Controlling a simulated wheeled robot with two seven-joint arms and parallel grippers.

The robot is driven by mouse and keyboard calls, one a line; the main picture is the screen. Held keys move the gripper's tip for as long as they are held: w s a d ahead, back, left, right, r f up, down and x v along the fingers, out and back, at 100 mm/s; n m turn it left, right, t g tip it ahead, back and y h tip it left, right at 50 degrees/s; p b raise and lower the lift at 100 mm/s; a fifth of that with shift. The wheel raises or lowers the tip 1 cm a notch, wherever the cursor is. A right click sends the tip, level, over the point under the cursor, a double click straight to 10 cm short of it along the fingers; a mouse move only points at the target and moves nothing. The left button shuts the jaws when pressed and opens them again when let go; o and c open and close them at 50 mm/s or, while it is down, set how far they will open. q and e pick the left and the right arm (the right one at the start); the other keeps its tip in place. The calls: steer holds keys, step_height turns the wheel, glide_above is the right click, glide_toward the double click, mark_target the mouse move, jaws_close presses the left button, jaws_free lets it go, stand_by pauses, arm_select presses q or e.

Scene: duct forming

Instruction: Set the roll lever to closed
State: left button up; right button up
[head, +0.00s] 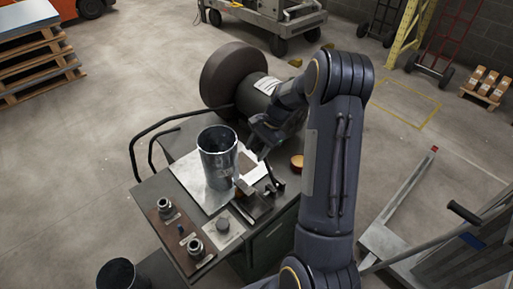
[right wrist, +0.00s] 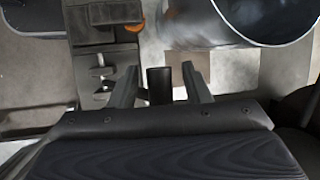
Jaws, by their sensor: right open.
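The roll lever (head: 270,174) is a thin dark rod that rises from a small dark mechanism at the bench's right edge. In the right wrist view a black cylindrical grip (right wrist: 159,86), apparently the lever's, stands between my finger bars. My right gripper (head: 256,148) is just above the lever, with its fingers apart around the grip; I cannot tell whether they touch it. The fingers also show in the right wrist view (right wrist: 160,100). Part of the lever is hidden by my gripper. My left gripper is not in view.
An upright metal duct (head: 218,165) stands on the bench (head: 150,190), close left of my right gripper. A large dark drum machine (head: 232,75) is behind. A brown board (head: 178,236) with fittings lies in front. An orange round thing (head: 297,162) is right of the lever.

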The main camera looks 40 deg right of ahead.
jaws_close()
